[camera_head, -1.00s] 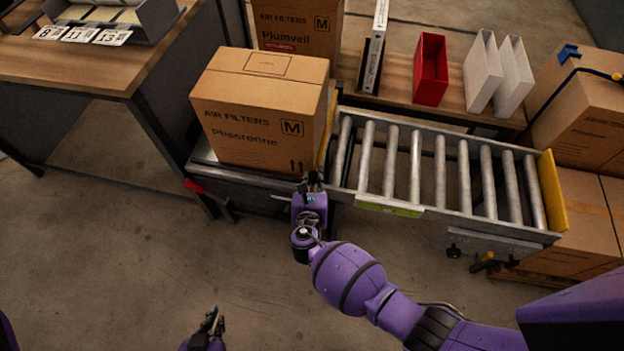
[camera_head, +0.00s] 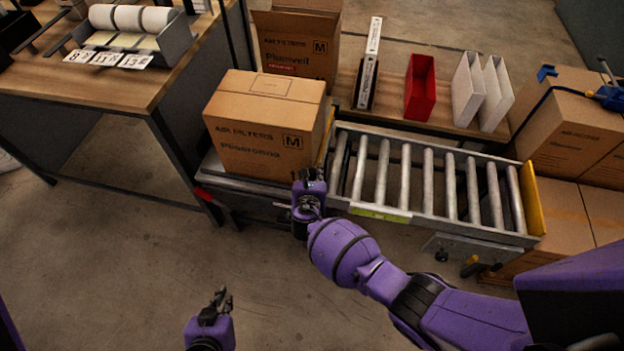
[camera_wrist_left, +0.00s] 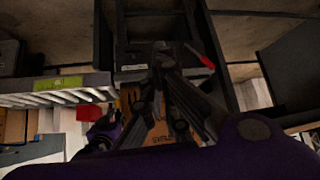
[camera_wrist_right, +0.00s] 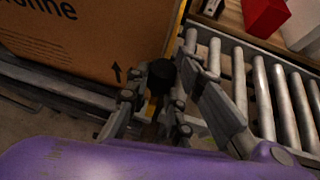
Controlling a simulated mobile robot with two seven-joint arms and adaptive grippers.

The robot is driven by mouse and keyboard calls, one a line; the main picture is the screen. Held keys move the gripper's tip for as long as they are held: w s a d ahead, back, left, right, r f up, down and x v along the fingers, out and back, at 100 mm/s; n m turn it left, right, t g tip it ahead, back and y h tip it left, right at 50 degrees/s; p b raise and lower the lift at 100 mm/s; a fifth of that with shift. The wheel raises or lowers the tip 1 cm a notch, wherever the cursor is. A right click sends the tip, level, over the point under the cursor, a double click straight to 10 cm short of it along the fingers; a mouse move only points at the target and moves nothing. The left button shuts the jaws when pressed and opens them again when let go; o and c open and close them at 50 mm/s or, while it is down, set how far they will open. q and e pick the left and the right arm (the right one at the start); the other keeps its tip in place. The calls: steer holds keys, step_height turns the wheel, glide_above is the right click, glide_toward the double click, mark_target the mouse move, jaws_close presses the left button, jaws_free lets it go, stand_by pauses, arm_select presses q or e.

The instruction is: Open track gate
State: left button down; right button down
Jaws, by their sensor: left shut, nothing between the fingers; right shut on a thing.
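The track gate (camera_head: 328,138) is a thin yellow-edged plate standing between the big filter box (camera_head: 262,128) and the roller track (camera_head: 425,185). It also shows as a yellow strip in the right wrist view (camera_wrist_right: 177,32). My right gripper (camera_head: 308,180) is at the gate's near end. In the right wrist view its fingers (camera_wrist_right: 160,105) are shut on a black knob (camera_wrist_right: 161,75) beside the gate. My left gripper (camera_head: 219,298) is shut and empty, low over the floor in front of the bench. Its fingers (camera_wrist_left: 160,50) also show in the left wrist view.
The box labelled Air Filters M sits on the bench left of the gate. A yellow end plate (camera_head: 533,205) closes the track's right end. A red bin (camera_head: 420,87) and white holders (camera_head: 467,90) stand behind. A red handle (camera_head: 202,193) sticks out at the bench's lower left.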

steer(key=c, duration=1.6)
jaws_free()
steer(key=shift+a+r, duration=0.1)
steer(key=shift+a, duration=0.25)
steer(key=shift+c, duration=0.2)
steer(key=shift+d, duration=0.1)
steer(key=shift+s+r, duration=0.2)
steer(key=shift+s, duration=0.35)
steer(key=v, duration=1)
steer(key=shift+s+r, duration=0.3)
